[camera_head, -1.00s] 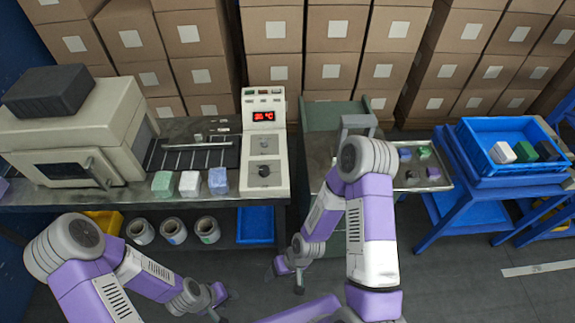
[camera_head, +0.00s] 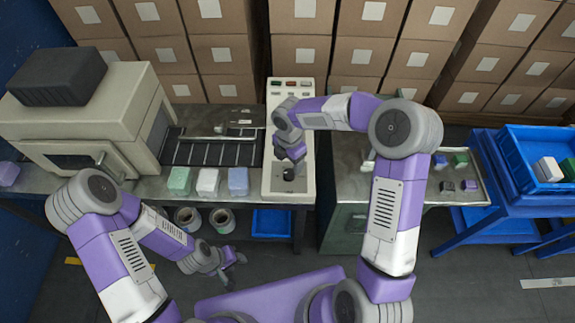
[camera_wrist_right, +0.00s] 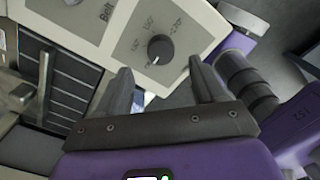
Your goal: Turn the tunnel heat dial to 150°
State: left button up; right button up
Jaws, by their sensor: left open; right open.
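The tunnel heat dial (camera_wrist_right: 160,48) is a round dark knob on the pale panel in the right wrist view, with degree markings around it. A pale mark shows at its lower-left edge; I cannot read its exact setting. My right gripper (camera_wrist_right: 163,78) is open, its two fingers reaching toward the dial on either side, with no clear contact. In the head view, my right gripper (camera_head: 289,170) hangs over the lower part of the control panel (camera_head: 275,188) and hides much of its face. My left gripper (camera_head: 232,263) is open and empty, low in front of the bench.
A cream tunnel machine (camera_head: 85,115) with a dark block on top stands left of the panel. Green, white and blue blocks (camera_head: 208,181) sit at the bench's front edge. A metal tray (camera_head: 480,195) and a blue crate (camera_head: 540,195) are at the right.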

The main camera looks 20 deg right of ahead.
aim_at(289, 173)
notch_tip(289, 173, down, 6)
jog(key=shift+f+b, duration=0.15)
jog(key=shift+b, duration=0.25)
jog(key=shift+c, duration=0.4)
jog(key=c, duration=1)
